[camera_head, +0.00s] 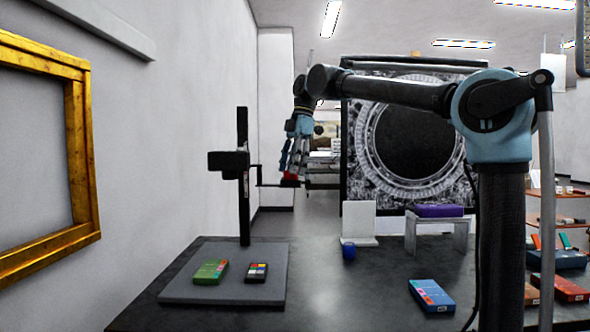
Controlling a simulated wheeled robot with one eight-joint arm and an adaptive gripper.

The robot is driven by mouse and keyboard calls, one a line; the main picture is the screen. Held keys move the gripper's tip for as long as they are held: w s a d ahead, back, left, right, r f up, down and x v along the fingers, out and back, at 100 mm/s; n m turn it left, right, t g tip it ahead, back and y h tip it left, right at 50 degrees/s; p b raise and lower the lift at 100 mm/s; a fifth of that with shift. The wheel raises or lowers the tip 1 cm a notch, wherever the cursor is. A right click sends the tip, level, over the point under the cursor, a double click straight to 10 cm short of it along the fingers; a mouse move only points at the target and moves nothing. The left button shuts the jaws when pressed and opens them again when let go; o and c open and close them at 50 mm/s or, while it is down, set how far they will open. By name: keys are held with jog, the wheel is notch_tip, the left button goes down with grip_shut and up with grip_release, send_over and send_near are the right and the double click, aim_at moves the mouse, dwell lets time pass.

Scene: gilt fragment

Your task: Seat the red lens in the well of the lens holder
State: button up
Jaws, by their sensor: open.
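The red lens (290,176) shows as a small red patch just above the dark lens holder (287,184), which juts out from a black upright stand. I cannot tell whether the lens lies fully down in the well or is tilted. My gripper (291,166) comes down from above, with its fingers right over the lens and close around it. The jaws are open. The fingers partly hide the lens, and the inside of the well is hidden at this distance.
The stand's black post (244,210) rises from a grey base board (222,292) holding a green box (210,272) and a colour chart (256,273). A blue cup (349,252), a white stand (360,224) and a blue-red box (431,296) are on the dark table.

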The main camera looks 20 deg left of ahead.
jog(key=v, duration=1.2)
dwell(0.3)
